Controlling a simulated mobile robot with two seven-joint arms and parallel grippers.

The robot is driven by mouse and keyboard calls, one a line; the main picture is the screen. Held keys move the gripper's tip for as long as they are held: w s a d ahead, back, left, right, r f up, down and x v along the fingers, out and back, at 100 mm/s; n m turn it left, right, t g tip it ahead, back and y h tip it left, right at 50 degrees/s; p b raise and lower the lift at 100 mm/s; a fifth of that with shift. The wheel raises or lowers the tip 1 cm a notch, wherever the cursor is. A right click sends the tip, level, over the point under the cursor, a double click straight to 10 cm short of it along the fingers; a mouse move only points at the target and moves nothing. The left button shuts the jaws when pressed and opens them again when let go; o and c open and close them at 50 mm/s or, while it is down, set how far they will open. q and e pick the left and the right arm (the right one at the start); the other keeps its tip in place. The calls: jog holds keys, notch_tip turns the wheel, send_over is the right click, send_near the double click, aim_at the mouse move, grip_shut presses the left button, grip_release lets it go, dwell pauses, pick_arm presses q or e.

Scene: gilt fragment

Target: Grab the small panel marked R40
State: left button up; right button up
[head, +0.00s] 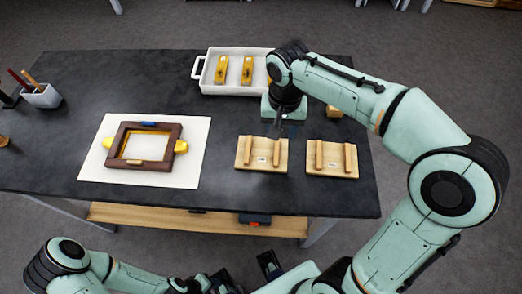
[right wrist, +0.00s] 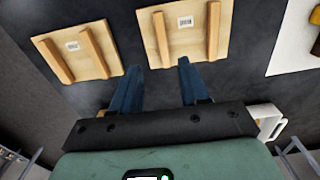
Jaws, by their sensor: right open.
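Two small light-wood panels lie on the dark table, each with two raised wooden bars and a white label. The left panel (head: 244,154) also shows in the right wrist view (right wrist: 184,53), and the right panel (head: 312,170) shows there too (right wrist: 88,69). The label print is too small to read, so I cannot tell which is R40. My right gripper (head: 279,127) is open and empty, just behind the left panel. In the right wrist view its fingertips (right wrist: 160,65) point at that panel's edge. My left gripper is low at the bottom edge, its jaws unclear.
A white tray (head: 233,89) with yellow-brown pieces stands behind my right gripper. A dark wooden frame (head: 166,164) lies on a white sheet (head: 105,132) at left. A pen holder (head: 42,97) stands at far left. The table is bare between sheet and panels.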

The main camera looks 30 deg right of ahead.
aim_at(277, 149)
jog(key=f, duration=0.4)
jog(key=f+b, duration=0.1)
jog(key=f, duration=0.3)
jog(key=shift+w+a+f, duration=0.15)
jog(key=shift+w, duration=0.05)
grip_shut()
